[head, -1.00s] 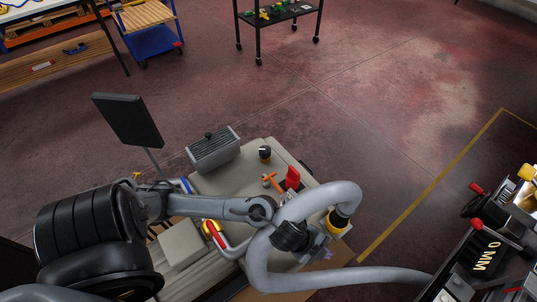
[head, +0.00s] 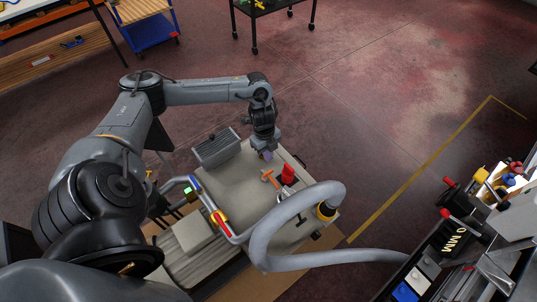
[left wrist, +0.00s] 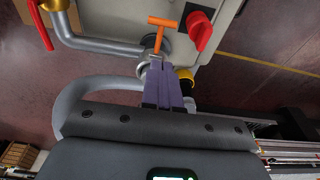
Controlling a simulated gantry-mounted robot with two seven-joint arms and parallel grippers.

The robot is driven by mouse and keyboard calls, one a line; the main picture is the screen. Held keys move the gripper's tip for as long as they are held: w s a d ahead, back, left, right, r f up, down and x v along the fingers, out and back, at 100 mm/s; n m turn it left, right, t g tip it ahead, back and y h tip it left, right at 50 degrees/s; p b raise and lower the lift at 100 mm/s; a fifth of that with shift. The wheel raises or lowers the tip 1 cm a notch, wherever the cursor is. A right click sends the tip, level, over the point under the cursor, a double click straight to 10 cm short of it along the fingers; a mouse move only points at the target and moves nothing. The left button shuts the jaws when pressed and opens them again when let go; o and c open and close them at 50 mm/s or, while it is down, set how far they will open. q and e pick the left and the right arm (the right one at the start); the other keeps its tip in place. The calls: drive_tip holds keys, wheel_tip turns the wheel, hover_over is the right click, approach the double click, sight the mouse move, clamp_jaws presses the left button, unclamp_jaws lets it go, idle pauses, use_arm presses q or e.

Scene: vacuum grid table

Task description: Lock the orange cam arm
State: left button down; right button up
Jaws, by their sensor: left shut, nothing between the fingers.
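The orange cam arm (head: 267,175) is a small T-shaped lever on the beige table top (head: 228,180), beside a red handle (head: 288,173). In the left wrist view the orange cam arm (left wrist: 161,22) has its crossbar at the top and its stem pointing down toward my fingertips. The red handle (left wrist: 202,30) is just right of it. My left gripper (head: 266,155) is just behind the lever in the head view. Its purple fingers (left wrist: 157,62) are shut and empty; whether they touch the stem's base I cannot tell. My right gripper is not in view.
A metal pipe with a red-and-yellow lever (head: 219,221) is at the left front. A grey finned block (head: 215,148) stands at the back left. A machine with red-knobbed levers is at right.

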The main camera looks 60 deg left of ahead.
use_arm(q)
drive_tip(key=b, duration=0.1)
approach(269, 175)
drive_tip(key=f, duration=0.2)
drive_tip(key=d+f, duration=0.1)
drive_tip(key=f, duration=0.2)
drive_tip(key=shift+d, duration=0.15)
drive_tip(key=shift+a+f+b, duration=0.25)
drive_tip(key=shift+f+b, duration=0.05)
drive_tip(key=shift+f, duration=0.35)
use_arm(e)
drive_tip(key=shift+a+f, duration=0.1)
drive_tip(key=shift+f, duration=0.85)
use_arm(q)
drive_tip(key=shift+d+f, duration=0.1)
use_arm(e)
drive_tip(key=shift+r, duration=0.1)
